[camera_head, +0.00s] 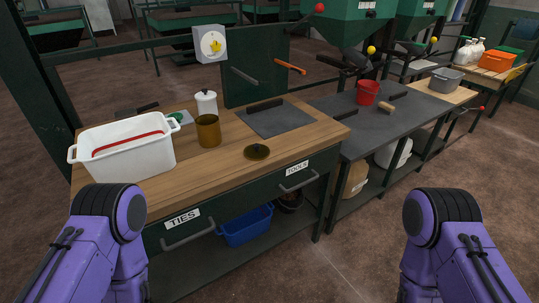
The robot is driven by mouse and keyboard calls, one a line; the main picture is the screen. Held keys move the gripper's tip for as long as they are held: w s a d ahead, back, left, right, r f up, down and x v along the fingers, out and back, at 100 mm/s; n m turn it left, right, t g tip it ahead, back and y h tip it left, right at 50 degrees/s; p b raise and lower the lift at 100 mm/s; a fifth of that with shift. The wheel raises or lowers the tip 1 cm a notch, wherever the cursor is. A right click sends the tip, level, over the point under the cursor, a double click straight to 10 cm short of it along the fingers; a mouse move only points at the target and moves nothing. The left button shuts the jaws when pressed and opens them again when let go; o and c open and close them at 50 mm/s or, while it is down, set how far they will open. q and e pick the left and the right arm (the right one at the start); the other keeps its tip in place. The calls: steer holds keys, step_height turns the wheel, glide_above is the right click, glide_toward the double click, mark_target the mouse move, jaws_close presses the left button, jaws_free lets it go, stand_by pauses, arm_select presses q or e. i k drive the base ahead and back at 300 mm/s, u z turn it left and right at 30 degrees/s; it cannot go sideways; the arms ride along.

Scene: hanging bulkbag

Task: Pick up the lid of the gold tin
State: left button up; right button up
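The gold tin (208,131) stands upright and open-topped on the wooden bench top. Its round gold lid (256,152) lies flat on the wood to the right of the tin, apart from it, with a small knob on top. My two purple arms show at the lower left and lower right, in front of the bench. Neither gripper shows in the head view. Nothing hides the lid.
A white tub (127,158) stands left of the tin. A white lidded canister (206,102) stands behind the tin. A dark mat (276,120) lies behind the lid. The bench front has drawers labelled TIES and TOOLS. A red bucket (367,93) stands on the grey bench.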

mark_target(255, 153)
steer(key=z, duration=1.25)
steer(key=i, duration=1.2)
steer(key=u, duration=1.8)
